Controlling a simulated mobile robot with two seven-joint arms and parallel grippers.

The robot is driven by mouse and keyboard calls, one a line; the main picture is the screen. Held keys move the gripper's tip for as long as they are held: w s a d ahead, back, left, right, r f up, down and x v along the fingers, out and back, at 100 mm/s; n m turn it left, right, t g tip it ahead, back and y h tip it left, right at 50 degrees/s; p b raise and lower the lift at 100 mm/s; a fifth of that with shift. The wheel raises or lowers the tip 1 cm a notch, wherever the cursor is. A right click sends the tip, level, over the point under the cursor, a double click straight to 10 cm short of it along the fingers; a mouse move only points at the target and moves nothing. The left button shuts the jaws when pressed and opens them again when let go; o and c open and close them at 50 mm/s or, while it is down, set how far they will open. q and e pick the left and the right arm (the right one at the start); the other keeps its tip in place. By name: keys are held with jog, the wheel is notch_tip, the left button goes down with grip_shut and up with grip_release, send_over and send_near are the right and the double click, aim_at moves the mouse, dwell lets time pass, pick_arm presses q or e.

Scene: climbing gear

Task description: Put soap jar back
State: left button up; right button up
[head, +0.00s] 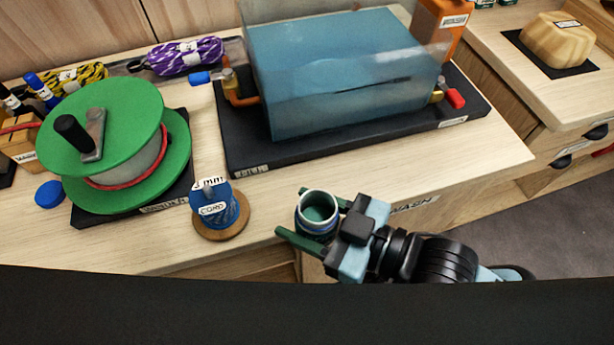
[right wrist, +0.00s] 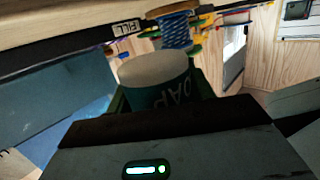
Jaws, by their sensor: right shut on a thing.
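The soap jar (head: 317,213) is a small teal jar with a pale rim, seen open from above in the head view. It is held between the green fingers of my right gripper (head: 305,218), near the front edge of the counter. In the right wrist view the jar (right wrist: 155,85) shows part of its lettering, "AP", between the fingers. I cannot tell whether its base touches the counter. My left gripper is not in view.
A blue water tank (head: 345,75) stands on a black base (head: 300,152) behind the jar. A blue cord spool (head: 220,212) is to the left, and a green winder (head: 100,130) farther left. A "WASH" label (head: 414,204) is partly behind my right gripper.

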send_over(306, 180)
jog(key=s, duration=0.2)
jog(key=shift+s+f, duration=0.1)
jog(key=shift+f, duration=0.25)
jog(key=shift+f+b, duration=0.4)
jog(key=shift+f, duration=1.35)
jog(key=shift+f, duration=0.2)
jog(key=o, duration=0.8)
jog(key=shift+d, duration=0.1)
